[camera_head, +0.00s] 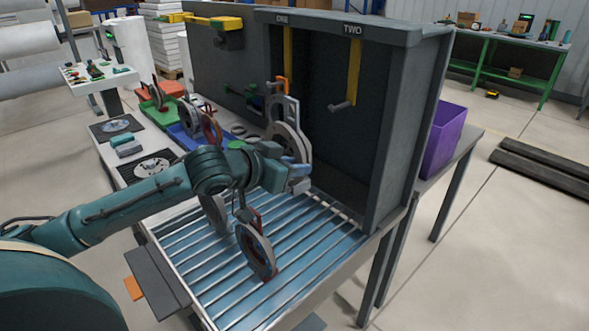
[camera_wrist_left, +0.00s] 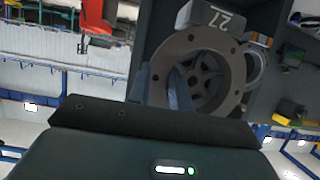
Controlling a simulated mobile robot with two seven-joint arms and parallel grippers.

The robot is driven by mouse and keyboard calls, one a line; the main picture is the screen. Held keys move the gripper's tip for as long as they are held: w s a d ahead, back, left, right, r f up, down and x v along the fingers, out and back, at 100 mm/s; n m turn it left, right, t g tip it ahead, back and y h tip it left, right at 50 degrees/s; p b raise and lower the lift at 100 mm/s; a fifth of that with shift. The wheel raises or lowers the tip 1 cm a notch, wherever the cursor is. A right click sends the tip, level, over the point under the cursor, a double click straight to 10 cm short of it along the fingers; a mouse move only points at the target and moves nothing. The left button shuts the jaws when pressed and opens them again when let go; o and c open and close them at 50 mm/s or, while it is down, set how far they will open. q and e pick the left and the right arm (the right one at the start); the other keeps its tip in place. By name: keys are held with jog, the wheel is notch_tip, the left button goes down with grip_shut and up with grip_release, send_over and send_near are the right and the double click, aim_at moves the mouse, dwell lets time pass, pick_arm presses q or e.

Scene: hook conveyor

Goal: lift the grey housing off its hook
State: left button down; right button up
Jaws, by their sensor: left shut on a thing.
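The grey housing (camera_head: 287,140) is a thick ring with a flat upper tab. It stands upright in front of the dark cabinet, below the sign ONE. An orange hook piece (camera_head: 283,86) meets the top of its tab; whether the tab bears on it is hard to tell. My left gripper (camera_head: 299,178) is at the housing's lower right side. In the left wrist view, the housing (camera_wrist_left: 232,75) shows its bolt holes, spoked centre and a "27" block. The left fingers (camera_wrist_left: 163,88) straddle its rim and are shut on it. My right gripper is out of view.
The hook under TWO (camera_head: 342,106) is empty. Ring parts (camera_head: 256,251) are over the roller table (camera_head: 320,238) below my left arm. A blue tray (camera_head: 183,138) and a green tray (camera_head: 150,104) stand left. A purple bin (camera_head: 444,140) is right of the cabinet.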

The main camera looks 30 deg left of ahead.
pick_arm(q)
jog(key=s+a, duration=0.4)
jog(key=s, duration=0.8)
jog(key=shift+s+a+r, duration=0.3)
jog(key=shift+s+r, duration=0.05)
dwell(1.3)
